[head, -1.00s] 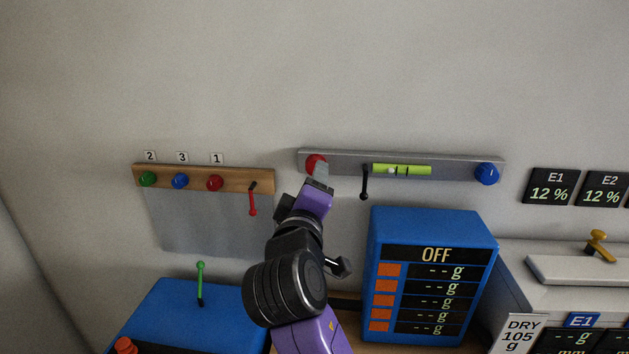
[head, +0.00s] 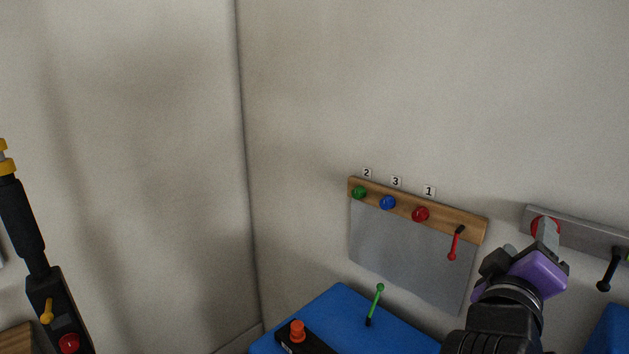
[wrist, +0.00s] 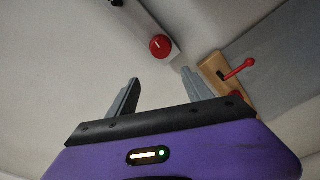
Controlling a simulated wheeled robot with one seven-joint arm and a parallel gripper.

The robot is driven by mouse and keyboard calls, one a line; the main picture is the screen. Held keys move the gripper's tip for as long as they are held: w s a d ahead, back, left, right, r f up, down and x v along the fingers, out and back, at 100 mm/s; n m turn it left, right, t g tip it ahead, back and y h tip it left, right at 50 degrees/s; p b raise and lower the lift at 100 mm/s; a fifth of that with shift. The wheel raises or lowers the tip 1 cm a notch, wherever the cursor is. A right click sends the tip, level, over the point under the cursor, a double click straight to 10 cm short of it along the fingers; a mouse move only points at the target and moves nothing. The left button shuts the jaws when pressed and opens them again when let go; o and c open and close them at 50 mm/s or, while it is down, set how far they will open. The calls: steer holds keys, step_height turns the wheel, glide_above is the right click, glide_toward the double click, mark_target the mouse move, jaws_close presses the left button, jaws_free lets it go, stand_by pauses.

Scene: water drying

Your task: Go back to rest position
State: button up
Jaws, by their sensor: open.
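My gripper (head: 546,238) is at the right of the head view, in front of the left end of a grey wall bar. Behind its fingertips is a red knob (head: 537,226) on that bar, partly covered. In the wrist view my gripper (wrist: 160,92) has its two grey fingers spread apart with nothing between them. The red knob (wrist: 161,46) lies beyond the fingers there, apart from them.
A wooden strip (head: 443,216) with green, blue and red knobs and a red lever (head: 455,243) is left of my gripper. A blue box (head: 340,318) with a green lever stands below. A black device (head: 24,230) is at far left. Bare wall fills the upper middle.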

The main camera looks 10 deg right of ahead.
steer(key=s+a+f+n+t+y, duration=0.1)
steer(key=s+a+f+t+y, duration=0.25)
steer(key=a+f+y, duration=0.3)
steer(key=s+a+f+n+t+y, duration=0.1)
steer(key=s+a+f+t+y, duration=0.3)
steer(key=a, duration=0.4)
steer(key=s+a+f+m+g+y, duration=0.1)
steer(key=s+f, duration=0.4)
steer(key=s, duration=0.4)
steer(key=s+f+m+g+y, duration=0.1)
steer(key=s+f, duration=0.4)
steer(key=s, duration=0.5)
steer(key=s+a+f+m+g+y, duration=0.1)
steer(key=s+f+m+g, duration=0.1)
steer(key=s+f, duration=0.3)
steer(key=s+g, duration=0.1)
steer(key=s, duration=0.3)
steer(key=shift+s+a+f, duration=0.25)
steer(key=shift+a+f, duration=0.05)
steer(key=shift+a, duration=0.05)
steer(key=shift+y, duration=0.25)
